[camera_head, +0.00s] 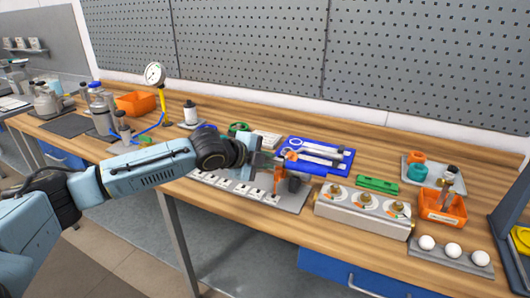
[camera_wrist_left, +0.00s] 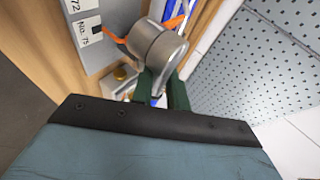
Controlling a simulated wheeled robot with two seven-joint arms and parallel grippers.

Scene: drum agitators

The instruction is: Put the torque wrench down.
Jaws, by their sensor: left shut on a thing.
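My left gripper (camera_head: 268,160) comes in from the left over the middle of the bench, at the near left corner of the blue tool tray (camera_head: 345,170). It is shut on the torque wrench, whose rounded grey metal part (camera_wrist_left: 157,45) shows at the dark green fingers in the left wrist view. Orange parts show beside this grey part there, but their full shape is hidden. In the head view the held wrench is small and partly covered by the gripper. Silver tools (camera_head: 322,150) lie in the blue tray. My right gripper is not in view.
A grey plate with white labels (camera_head: 240,190) lies below the gripper. Farther right are an orange bin (camera_head: 442,208), a grey tray (camera_head: 457,184) and white balls in a holder (camera_head: 453,250). A pegboard (camera_head: 400,60) stands behind.

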